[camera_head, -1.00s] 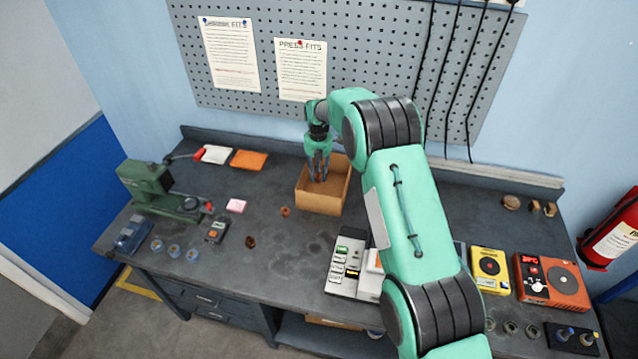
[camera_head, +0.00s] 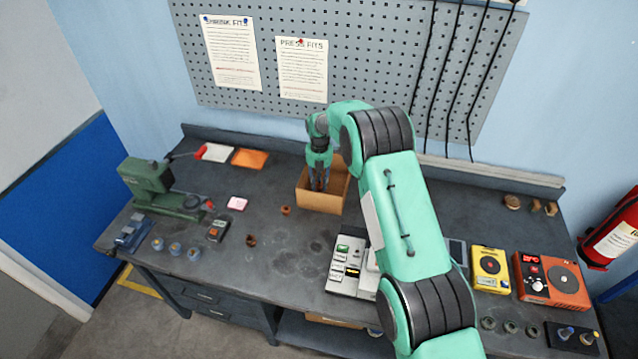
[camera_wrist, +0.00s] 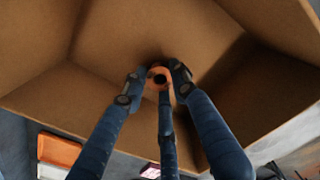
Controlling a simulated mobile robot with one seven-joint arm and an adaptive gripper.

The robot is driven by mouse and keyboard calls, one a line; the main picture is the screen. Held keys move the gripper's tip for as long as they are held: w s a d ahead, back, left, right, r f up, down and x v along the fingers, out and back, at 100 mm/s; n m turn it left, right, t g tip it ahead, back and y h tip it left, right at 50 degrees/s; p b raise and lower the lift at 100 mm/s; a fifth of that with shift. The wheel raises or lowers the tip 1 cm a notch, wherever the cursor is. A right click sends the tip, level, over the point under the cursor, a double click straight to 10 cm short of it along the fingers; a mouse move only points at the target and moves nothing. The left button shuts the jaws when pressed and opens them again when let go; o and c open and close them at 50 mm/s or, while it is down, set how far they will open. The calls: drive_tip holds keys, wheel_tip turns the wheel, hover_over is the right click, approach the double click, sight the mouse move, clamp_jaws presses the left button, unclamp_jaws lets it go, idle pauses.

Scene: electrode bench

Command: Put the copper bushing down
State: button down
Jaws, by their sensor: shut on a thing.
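My gripper (camera_head: 318,187) reaches down into an open cardboard box (camera_head: 334,203) at the back middle of the bench. In the wrist view its blue fingers (camera_wrist: 160,92) are closed around a small orange-brown ring, the copper bushing (camera_wrist: 159,71), with a dark hole in its middle. The box's walls and floor (camera_wrist: 150,30) surround the fingertips. I cannot tell whether the bushing touches the box floor. In the head view the bushing is hidden by the fingers and the box wall.
Two small copper-coloured pieces (camera_head: 286,210) and (camera_head: 251,240) stand left of the box. A green press (camera_head: 150,185) is at the left. A white-grey device (camera_head: 348,272) is in front. A yellow device (camera_head: 489,269) and an orange device (camera_head: 551,280) are at the right.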

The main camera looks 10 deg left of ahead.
drive_tip(key=shift+f, duration=0.1)
idle(0.3)
drive_tip(key=c, duration=1.4)
unclamp_jaws()
wheel_tip(320, 180, up, 12)
drive_tip(key=shift+r, duration=0.1)
drive_tip(key=shift+w, duration=0.1)
drive_tip(key=shift+r, duration=0.15)
